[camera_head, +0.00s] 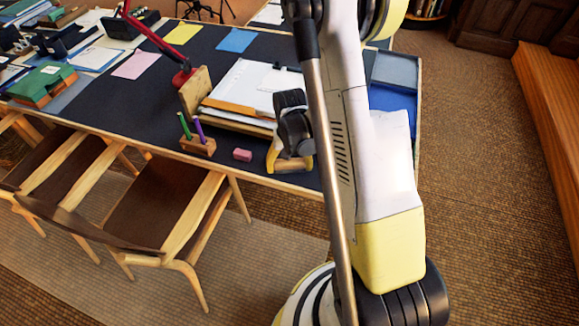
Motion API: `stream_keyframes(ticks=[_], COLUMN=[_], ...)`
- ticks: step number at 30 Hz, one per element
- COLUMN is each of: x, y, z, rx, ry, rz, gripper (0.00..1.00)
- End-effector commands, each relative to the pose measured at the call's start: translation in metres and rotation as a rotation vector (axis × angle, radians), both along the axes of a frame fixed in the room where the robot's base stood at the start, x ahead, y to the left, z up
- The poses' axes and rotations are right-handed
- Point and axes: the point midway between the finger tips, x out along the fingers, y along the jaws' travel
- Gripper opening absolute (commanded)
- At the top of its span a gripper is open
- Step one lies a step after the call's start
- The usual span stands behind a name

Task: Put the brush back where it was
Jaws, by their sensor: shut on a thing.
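My gripper (291,142) is dark and hangs over the near edge of the dark-topped drafting table (130,108), right of the pink eraser. It is shut on what appears to be the brush (292,165), a yellow-orange piece showing below and beside the jaws. The arm and gripper hide much of it, and I cannot tell whether it touches the table top.
A pink eraser (242,155) and a wooden pen holder (198,146) with green and purple pens lie to the left. Behind are a drafting board with papers (243,82) and a red lamp (150,35). Chairs (160,210) line the near side.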

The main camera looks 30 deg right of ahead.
Motion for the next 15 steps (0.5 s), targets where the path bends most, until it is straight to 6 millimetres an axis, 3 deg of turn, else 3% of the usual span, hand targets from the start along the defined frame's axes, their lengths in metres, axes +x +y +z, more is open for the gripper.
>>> stream_keyframes(ticks=[2,3,4,15], x=[0.0,0.0,0.0,0.0], y=[0.0,0.0,0.0,0.0], z=[-0.003,-0.004,-0.003,0.008], rx=[0.0,0.0,0.0,0.0], ry=[0.0,0.0,0.0,0.0], rz=[0.0,0.0,0.0,0.0], gripper=[0.58,0.9,0.99,1.0])
